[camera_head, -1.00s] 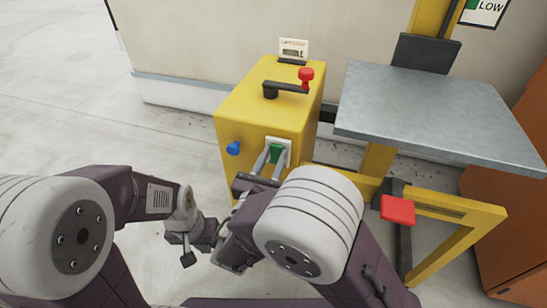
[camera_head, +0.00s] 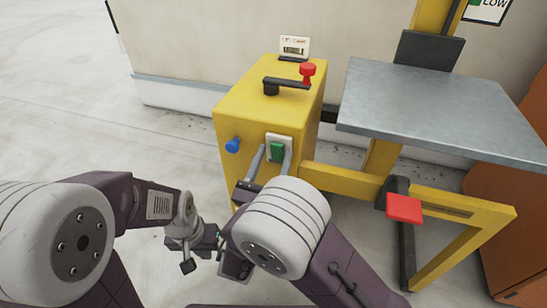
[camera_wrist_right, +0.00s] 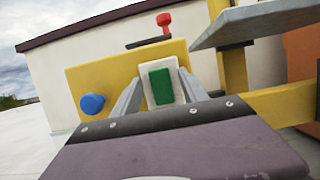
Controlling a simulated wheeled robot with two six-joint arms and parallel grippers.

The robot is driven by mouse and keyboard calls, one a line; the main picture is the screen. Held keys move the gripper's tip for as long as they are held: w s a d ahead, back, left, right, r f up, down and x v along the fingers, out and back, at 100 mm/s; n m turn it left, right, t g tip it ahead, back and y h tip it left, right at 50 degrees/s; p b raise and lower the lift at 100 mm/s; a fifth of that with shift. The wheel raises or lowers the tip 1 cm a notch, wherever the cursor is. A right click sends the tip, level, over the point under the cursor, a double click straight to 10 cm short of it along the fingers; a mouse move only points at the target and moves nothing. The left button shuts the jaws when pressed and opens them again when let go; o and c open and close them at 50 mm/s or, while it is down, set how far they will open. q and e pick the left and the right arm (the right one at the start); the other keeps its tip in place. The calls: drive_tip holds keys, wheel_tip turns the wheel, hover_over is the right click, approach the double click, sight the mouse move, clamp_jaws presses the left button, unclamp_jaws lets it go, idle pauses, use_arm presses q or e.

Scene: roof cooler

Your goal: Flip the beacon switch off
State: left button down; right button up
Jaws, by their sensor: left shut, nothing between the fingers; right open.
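The switch is a green rocker (camera_head: 278,151) on a white plate (camera_head: 272,139), on the front face of the yellow box (camera_head: 240,120). It also shows in the right wrist view (camera_wrist_right: 160,87). My right gripper (camera_head: 271,158) is open in front of the switch, one finger on each side of the rocker in the picture. In the wrist view its fingers (camera_wrist_right: 160,95) frame the white plate, with nothing between them; contact cannot be told. My left gripper (camera_head: 209,240) is shut and empty, low and to the left of my right wrist.
A blue knob (camera_head: 233,145) sits left of the switch. A crank with a red knob (camera_head: 307,69) and a small display (camera_head: 294,46) are on top of the box. A grey metal table (camera_head: 430,105), yellow frame and red pedal (camera_head: 404,208) stand to the right. Floor at left is clear.

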drive_tip(key=v, duration=0.9)
drive_tip(key=shift+b, duration=0.45)
